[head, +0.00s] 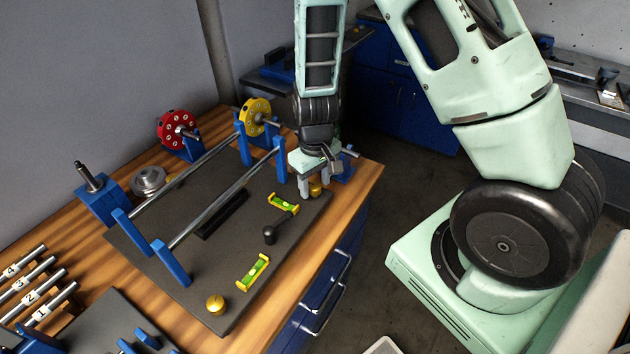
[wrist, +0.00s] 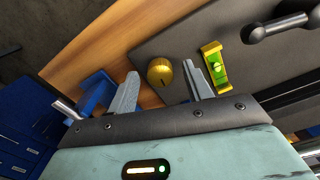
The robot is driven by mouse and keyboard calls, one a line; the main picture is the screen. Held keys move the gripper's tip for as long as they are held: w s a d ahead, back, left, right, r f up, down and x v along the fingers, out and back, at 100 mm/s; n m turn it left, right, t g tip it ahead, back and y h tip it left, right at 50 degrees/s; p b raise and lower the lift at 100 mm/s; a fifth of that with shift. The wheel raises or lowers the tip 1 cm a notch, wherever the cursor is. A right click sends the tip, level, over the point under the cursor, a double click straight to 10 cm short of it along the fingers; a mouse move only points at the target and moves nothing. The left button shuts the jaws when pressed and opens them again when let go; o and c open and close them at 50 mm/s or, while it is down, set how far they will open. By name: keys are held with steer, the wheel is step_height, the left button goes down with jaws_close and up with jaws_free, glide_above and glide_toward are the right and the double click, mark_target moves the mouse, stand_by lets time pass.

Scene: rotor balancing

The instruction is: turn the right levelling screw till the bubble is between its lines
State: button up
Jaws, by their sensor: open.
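A brass levelling screw (head: 316,187) stands at the far right corner of the dark base plate (head: 190,293). In the wrist view the screw (wrist: 160,72) shows a dark mark on its top. My gripper (wrist: 160,68) is open, with one finger on each side of the screw and a visible gap on both sides. In the head view my gripper (head: 315,180) partly hides the screw. A yellow level with a green vial (head: 284,204) lies beside it; in the wrist view its vial (wrist: 215,68) shows a pale bubble near the middle, but I cannot read it against the lines.
Another brass screw (head: 215,303) and yellow level (head: 257,271) are at the plate's near end. A black ball-ended handle (head: 270,235) lies between the levels. Blue posts carry two steel rails (head: 225,205). A blue holder (wrist: 97,90) stands close beside one finger.

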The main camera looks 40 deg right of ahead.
steer(key=shift+f, duration=0.1)
steer(key=c, duration=1)
steer(key=shift+o, duration=0.2)
steer(key=shift+m, duration=0.3)
steer(key=m, duration=0.3)
steer(key=shift+m+p, duration=0.5)
steer(key=shift+m, duration=1.1)
steer(key=o, duration=1)
steer(key=shift+c, duration=0.2)
